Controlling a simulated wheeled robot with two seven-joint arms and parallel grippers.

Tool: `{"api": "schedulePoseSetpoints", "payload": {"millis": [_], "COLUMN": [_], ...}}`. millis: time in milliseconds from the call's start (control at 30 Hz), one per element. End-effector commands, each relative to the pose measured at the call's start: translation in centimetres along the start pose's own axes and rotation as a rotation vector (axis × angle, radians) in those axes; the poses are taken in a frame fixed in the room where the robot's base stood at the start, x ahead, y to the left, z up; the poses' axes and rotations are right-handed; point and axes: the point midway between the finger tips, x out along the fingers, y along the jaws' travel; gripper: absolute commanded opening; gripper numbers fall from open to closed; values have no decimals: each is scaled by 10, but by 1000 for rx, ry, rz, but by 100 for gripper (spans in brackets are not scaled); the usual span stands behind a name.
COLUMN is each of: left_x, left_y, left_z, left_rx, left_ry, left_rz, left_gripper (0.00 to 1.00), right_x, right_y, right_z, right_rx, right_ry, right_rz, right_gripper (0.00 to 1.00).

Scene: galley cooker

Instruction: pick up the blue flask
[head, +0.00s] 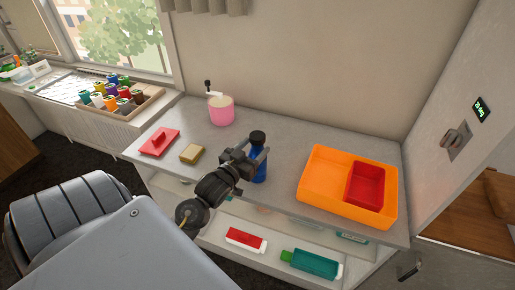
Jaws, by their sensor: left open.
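The blue flask (260,168) stands upright on the grey counter, with a black cap on top. My left gripper (256,157) is at the flask, in front of it and to its left in the head view. The gripper is open, and its fingers reach toward the flask's upper body. One finger shows near the flask's neck. The gripper hides part of the flask's left side. I cannot tell whether the fingers touch the flask. My right gripper is not in view.
An orange tray (317,178) holding a red box (364,187) stands right of the flask. A shelf below holds a red-white bottle (246,240) and a teal-green bottle (312,264).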

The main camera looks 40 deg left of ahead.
Motion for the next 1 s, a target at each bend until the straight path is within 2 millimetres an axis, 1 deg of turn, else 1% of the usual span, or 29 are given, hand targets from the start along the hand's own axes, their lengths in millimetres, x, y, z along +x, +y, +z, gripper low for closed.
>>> {"api": "schedulePoseSetpoints", "payload": {"millis": [33, 100, 233, 333, 533, 567, 1000], "left_x": [9, 20, 35, 40, 41, 41, 40], "left_y": [1, 3, 3, 3, 3, 3, 3], "left_z": [-7, -9, -5, -4, -3, -3, -3], "left_rx": [-2, -3, -1, -1, 0, 0, -1], "left_ry": [2, 2, 0, 2, 1, 1, 1], "left_rz": [0, 1, 0, 0, 0, 0, 1], "left_gripper": [60, 60, 60, 60, 60, 59, 1], "right_x": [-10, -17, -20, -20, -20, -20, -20], "right_y": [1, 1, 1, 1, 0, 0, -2], "right_z": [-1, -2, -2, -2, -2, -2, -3], "right_rx": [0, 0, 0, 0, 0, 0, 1], "right_ry": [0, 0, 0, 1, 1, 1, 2], "right_rz": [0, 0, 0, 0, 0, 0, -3], "right_gripper": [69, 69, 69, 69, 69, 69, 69]}}
